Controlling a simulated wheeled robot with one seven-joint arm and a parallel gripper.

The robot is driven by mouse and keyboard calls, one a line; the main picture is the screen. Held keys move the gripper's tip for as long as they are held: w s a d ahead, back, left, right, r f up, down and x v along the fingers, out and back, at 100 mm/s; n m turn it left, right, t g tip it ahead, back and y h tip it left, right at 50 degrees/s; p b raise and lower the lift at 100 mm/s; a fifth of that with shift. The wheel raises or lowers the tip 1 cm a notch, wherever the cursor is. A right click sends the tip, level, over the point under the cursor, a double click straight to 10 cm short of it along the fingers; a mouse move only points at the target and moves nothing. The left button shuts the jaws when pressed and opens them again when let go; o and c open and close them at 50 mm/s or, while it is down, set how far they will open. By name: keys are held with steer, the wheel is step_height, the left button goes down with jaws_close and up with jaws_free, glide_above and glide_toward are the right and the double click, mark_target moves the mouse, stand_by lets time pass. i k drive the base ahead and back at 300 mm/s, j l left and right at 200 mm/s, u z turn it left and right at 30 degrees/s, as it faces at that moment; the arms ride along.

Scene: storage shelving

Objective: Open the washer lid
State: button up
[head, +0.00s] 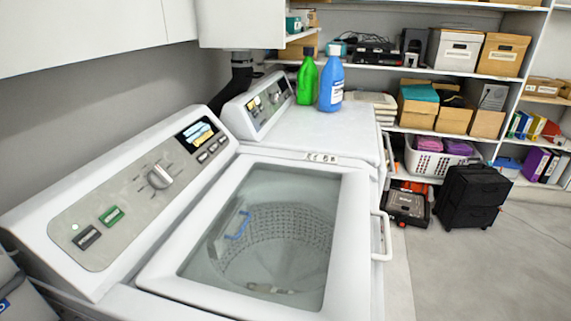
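The white top-loading washer (130,305) stands in the foreground, with its control panel (95,222) along the back at left. Its lid (352,200) has a white frame and a large clear window (270,190). The lid lies flat and looks shut over the perforated drum, which shows through the window. A white bar handle (387,237) sticks out at the right edge of the lid. A small blue shape (239,225) shows through or on the window; I cannot tell which. My gripper is not in view.
A second white appliance (335,130) stands right behind the washer, with green (307,80) and blue (332,82) bottles on it. White cabinets (90,30) hang above at left. Shelves with boxes (454,50) fill the back.

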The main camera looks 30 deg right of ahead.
mark_target(347, 297)
steer(key=k+l+z, duration=0.2)
steer(key=k+z, duration=0.25)
steer(key=i+l+z, duration=0.35)
steer(key=i+l, duration=0.05)
